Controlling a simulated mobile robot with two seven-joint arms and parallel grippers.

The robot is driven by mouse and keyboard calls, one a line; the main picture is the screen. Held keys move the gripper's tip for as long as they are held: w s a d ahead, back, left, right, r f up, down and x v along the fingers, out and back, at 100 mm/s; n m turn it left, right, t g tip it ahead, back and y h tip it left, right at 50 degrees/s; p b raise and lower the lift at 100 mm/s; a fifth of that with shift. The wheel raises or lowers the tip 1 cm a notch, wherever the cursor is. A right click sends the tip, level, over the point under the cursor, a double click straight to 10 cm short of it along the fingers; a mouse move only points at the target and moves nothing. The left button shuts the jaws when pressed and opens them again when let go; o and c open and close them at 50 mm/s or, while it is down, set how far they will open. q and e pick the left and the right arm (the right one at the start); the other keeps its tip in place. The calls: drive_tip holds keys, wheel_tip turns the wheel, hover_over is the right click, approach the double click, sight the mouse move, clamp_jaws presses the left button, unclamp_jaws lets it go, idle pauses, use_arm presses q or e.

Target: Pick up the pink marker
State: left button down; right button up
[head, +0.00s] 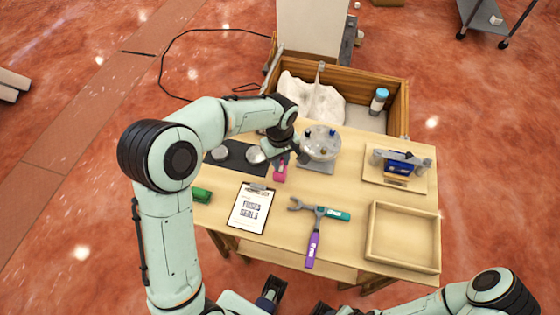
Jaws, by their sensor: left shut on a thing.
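The pink marker (280,174) is at the left-centre of the wooden table, just below my left gripper (283,157). The left gripper is shut on it, with the marker's pink part showing beneath the jaws. The wrist hides its upper part. I cannot tell whether the marker touches the tabletop. My right arm comes in at the bottom right; the picture does not show clearly whether its gripper is open or shut.
A round clear dispenser (320,143) stands close right of the left gripper. A clipboard (251,207), a wrench (306,204), a purple-handled tool (313,248), a green object (202,195) and an empty wooden tray (372,243) lie nearer. A blue device (399,166) sits at right.

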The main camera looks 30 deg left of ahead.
use_arm(q)
wheel_tip(320, 180, up, 20)
drive_tip(key=p, duration=0.2)
drive_tip(key=shift+f+p, duration=0.25)
drive_tip(key=shift+p, duration=0.15)
